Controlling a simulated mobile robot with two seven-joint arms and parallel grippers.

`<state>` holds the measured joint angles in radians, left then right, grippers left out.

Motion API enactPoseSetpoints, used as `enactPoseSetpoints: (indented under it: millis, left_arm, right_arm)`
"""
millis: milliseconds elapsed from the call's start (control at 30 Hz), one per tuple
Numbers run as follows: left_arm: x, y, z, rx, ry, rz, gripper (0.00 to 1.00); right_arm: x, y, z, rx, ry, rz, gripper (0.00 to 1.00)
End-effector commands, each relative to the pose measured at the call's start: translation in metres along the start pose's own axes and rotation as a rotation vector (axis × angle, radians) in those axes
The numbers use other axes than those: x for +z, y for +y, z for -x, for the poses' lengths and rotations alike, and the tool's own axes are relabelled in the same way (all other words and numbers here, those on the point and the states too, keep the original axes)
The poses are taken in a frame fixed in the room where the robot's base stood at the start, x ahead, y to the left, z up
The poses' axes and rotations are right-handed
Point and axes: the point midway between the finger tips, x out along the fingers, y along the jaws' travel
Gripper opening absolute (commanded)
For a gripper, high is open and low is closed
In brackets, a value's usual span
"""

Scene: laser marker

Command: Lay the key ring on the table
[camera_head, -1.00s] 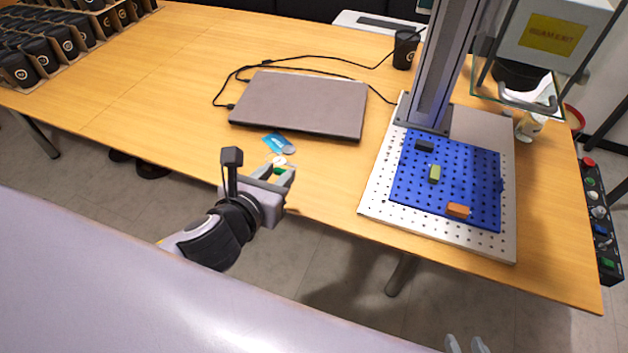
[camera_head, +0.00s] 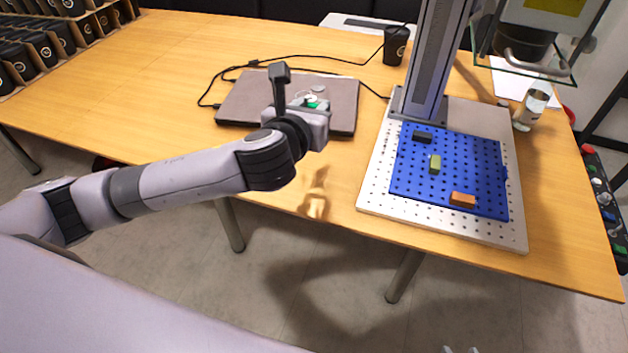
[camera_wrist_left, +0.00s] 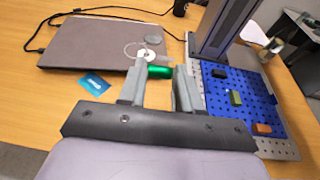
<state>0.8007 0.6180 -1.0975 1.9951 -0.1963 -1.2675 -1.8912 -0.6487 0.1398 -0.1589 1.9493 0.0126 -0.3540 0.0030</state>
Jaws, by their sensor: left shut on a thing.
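The key ring shows a green tag (camera_head: 314,104), a pale ring and a white disc. My left gripper (camera_head: 311,101) is shut on it and holds it over the right part of the closed laptop (camera_head: 245,100). In the left wrist view, the green tag of the key ring (camera_wrist_left: 160,71) sits between the two fingers of my left gripper (camera_wrist_left: 158,76), with the ring and disc beyond them. The wooden table (camera_head: 180,70) lies below. My right gripper (camera_head: 460,350) barely shows at the bottom edge, its two tips apart.
A metal plate with a blue pegboard (camera_head: 450,180) and small blocks stands right, under the marker column (camera_head: 435,60). A black cup (camera_head: 395,46) and cables lie behind. A blue card (camera_wrist_left: 95,84) lies before the laptop.

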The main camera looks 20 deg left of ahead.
Motion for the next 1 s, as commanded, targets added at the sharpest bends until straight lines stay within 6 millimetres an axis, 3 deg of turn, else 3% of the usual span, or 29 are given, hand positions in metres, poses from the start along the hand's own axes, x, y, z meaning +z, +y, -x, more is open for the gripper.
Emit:
enactPoseSetpoints:
  millis: [500, 833, 1000]
  left_arm:
    - [-0.126, 0.000, -0.037, 0.002, 0.003, -0.002, 0.01]
    - [-0.154, 0.000, -0.045, 0.001, 0.001, -0.001, 0.01]
    - [-0.180, 0.000, -0.053, 0.001, 0.003, -0.002, 0.01]
  right_arm:
    - [0.014, -0.004, -0.015, -0.010, -0.002, -0.013, 0.43]
    - [0.017, -0.006, -0.018, -0.018, -0.003, -0.013, 0.43]
    - [0.020, -0.007, -0.022, -0.020, -0.004, -0.015, 0.43]
